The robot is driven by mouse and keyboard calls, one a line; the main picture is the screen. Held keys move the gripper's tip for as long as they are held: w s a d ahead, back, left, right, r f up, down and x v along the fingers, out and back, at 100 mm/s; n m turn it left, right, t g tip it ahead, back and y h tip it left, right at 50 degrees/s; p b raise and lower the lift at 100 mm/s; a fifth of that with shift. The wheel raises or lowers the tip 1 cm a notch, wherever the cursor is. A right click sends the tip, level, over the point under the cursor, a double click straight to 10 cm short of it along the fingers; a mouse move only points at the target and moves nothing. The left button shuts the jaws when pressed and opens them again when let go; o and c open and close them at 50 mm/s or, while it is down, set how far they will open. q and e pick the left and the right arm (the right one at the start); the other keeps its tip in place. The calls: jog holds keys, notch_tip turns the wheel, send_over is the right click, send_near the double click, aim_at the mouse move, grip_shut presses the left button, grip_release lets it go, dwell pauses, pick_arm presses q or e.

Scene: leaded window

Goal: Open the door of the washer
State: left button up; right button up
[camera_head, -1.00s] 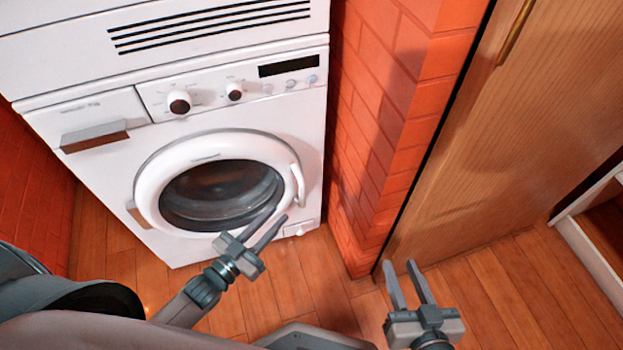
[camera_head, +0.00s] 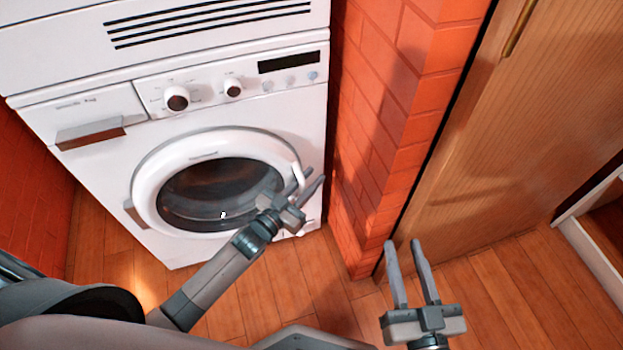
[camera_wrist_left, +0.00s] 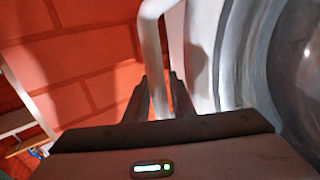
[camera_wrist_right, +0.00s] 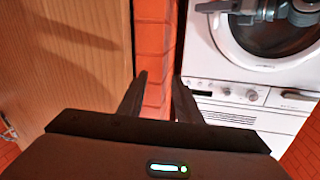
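The white washer (camera_head: 307,115) has a round front door (camera_head: 147,185) with dark glass, and the door looks shut. The curved white door handle (camera_head: 297,172) is on the door's right side; its lower part is hidden by my gripper. My left gripper (camera_head: 314,174) is open at the handle. In the left wrist view, the handle bar (camera_wrist_left: 152,45) runs down between the two open fingers (camera_wrist_left: 158,85); I cannot tell whether they touch it. My right gripper (camera_head: 402,243) is open and empty, low in front of the brick pillar and wooden door.
An orange brick pillar (camera_head: 375,130) stands close beside the washer's right side. A wooden door (camera_head: 510,150) with a brass handle is farther right. White framing (camera_head: 595,225) stands at the far right. The wooden floor (camera_head: 500,300) in front is clear.

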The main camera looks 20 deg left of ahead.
pick_arm(q)
jog(key=shift+w+d, duration=0.1)
jog(key=shift+w, duration=0.15)
jog(key=shift+c, duration=0.5)
grip_shut()
jog(key=shift+s+d, duration=0.1)
jog(key=shift+s, duration=0.05)
